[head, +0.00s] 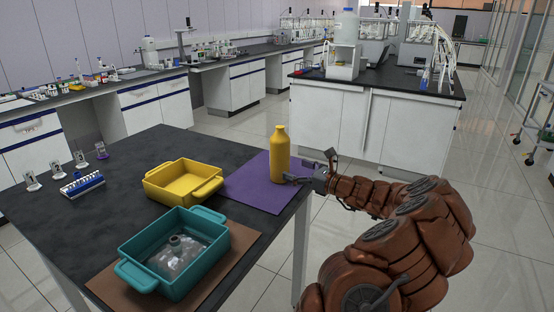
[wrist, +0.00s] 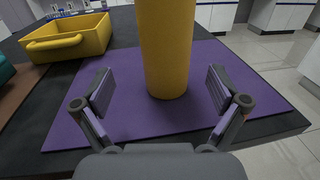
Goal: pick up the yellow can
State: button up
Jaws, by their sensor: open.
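The yellow can (head: 280,154) is shaped like a bottle with a narrow neck and cap. It stands upright on a purple mat (head: 244,182) near the right edge of the dark table. My gripper (head: 294,178) is beside the can's lower part, coming from the right. In the wrist view the can (wrist: 166,50) stands straight ahead between the two spread fingers of my gripper (wrist: 160,90), slightly beyond their tips. There is a gap on either side, and the gripper is open and empty. The can's top is out of the wrist view.
A yellow tray (head: 183,182) stands left of the mat. A teal tray (head: 129,245) with clear glassware inside sits on a brown mat (head: 98,288) at the front. A blue tube rack (head: 82,184) and small stands are at the left. The table's right edge is close to the can.

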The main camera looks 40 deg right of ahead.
aim_at(280, 160)
jog(key=shift+w+a+r, duration=0.1)
jog(key=shift+w, duration=3.5)
jog(key=c, duration=1.4)
jog(key=shift+c, duration=0.6)
jog(key=shift+r, duration=0.1)
